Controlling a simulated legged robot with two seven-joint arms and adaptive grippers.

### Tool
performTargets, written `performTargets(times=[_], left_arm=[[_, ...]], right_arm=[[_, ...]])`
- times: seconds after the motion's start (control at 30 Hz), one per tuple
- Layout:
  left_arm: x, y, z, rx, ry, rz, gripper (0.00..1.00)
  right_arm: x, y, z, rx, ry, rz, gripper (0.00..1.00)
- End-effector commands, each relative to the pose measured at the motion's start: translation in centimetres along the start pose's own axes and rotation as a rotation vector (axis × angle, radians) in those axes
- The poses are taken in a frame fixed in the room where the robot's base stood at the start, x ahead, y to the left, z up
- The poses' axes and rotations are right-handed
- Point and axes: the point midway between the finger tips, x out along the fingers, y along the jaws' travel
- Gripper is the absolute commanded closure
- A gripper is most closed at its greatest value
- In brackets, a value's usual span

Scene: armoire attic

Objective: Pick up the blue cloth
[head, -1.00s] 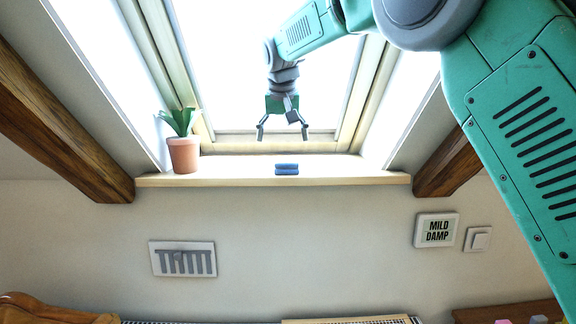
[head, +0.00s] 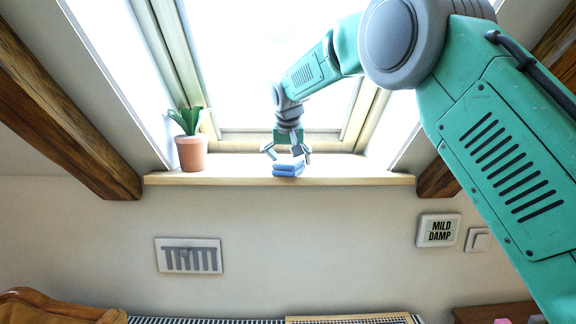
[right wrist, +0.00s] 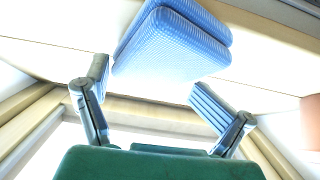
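The blue cloth (head: 288,171) is a folded pad on the windowsill (head: 360,178), below the skylight. My right gripper (head: 289,156) is just above it, pointing down, with its fingers spread to either side. In the right wrist view the cloth (right wrist: 175,45) shows its folded layers and waffle-like texture, at and beyond the fingertips. The fingers of the gripper (right wrist: 152,82) are apart there, close to the cloth's near corners. I cannot tell whether they touch it. My left gripper is not in view.
A potted plant (head: 190,150) stands on the sill to the left. Wooden beams (head: 60,110) slope down at both sides. A "MILD DAMP" panel (head: 438,231) and a vent plate (head: 189,256) are on the wall below. The sill right of the cloth is clear.

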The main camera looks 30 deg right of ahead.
Motion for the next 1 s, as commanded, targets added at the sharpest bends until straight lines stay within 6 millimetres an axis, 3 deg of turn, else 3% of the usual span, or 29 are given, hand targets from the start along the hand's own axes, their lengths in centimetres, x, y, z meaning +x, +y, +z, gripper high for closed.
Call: performTargets(times=[0.03, 0.27, 0.87, 0.93, 0.97, 1.0], left_arm=[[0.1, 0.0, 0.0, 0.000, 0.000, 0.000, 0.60], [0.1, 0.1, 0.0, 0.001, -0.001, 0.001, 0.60], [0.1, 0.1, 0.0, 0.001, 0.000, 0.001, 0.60], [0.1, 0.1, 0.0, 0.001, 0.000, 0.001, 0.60], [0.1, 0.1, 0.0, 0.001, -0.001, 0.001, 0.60], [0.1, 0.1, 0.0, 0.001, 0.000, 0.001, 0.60]], right_arm=[[0.8, 0.2, 0.8, 0.000, -0.022, -0.001, 0.50], [1.2, 1.0, 0.6, 0.004, -0.024, -0.003, 0.52], [0.5, 0.3, 0.4, 0.002, -0.021, 0.000, 0.56], [-0.2, 0.3, 0.0, 0.002, -0.019, 0.000, 0.67], [-0.6, 0.2, -0.3, 0.002, -0.018, -0.001, 0.94], [-1.3, 0.2, -0.8, 0.002, -0.017, -0.002, 1.00]])
